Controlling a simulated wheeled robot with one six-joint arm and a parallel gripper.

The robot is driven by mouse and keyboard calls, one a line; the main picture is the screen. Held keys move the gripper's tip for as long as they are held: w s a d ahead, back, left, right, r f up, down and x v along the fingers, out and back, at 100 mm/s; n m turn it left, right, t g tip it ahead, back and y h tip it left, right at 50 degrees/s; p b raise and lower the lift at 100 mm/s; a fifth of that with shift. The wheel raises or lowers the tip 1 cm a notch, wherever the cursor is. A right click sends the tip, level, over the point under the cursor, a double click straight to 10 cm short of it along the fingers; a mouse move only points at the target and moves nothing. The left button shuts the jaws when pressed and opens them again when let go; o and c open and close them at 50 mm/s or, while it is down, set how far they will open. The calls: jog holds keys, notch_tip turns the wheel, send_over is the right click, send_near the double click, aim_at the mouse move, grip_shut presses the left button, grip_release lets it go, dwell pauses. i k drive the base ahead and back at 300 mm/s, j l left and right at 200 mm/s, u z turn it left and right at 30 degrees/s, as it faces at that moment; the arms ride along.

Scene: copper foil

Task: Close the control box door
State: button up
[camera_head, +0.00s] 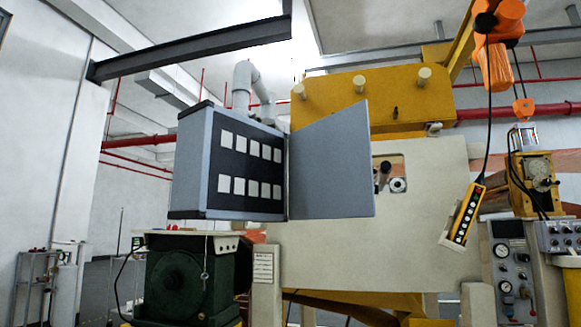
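The control box (193,163) is grey and hangs at the centre left, on a grey bent pipe arm. Its dark inner panel (238,165) faces right and carries two rows of pale square plates. The control box door (330,165) is a flat grey panel. It stands wide open, swung out to the right from the vertical hinge edge beside the panel. Nothing is touching the door in this view. My gripper is not in view.
A large beige and yellow machine (420,240) stands behind the door. A green motor (180,280) sits below the box. A yellow pendant control (465,212) hangs at right, near a gauge panel (512,265). A dark steel beam (190,48) runs above the box.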

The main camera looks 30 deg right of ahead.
aim_at(330, 176)
jog(key=l+u, duration=0.3)
jog(key=l, duration=0.3)
jog(key=l+u, duration=0.3)
jog(key=l, duration=0.25)
jog(key=k+l+u, duration=0.15)
jog(key=l+u, duration=0.15)
jog(key=l, duration=0.25)
jog(key=k+l, duration=0.1)
jog(key=l, duration=0.3)
jog(key=k+l, duration=0.1)
jog(key=l, duration=0.7)
jog(key=k+l+u, duration=0.1)
jog(key=l, duration=0.3)
jog(key=k+l, duration=0.15)
jog(key=l, duration=0.25)
jog(key=k+l, duration=0.1)
jog(key=l, duration=0.25)
jog(key=k+l, duration=0.1)
jog(key=l, duration=0.3)
jog(key=u, duration=0.05)
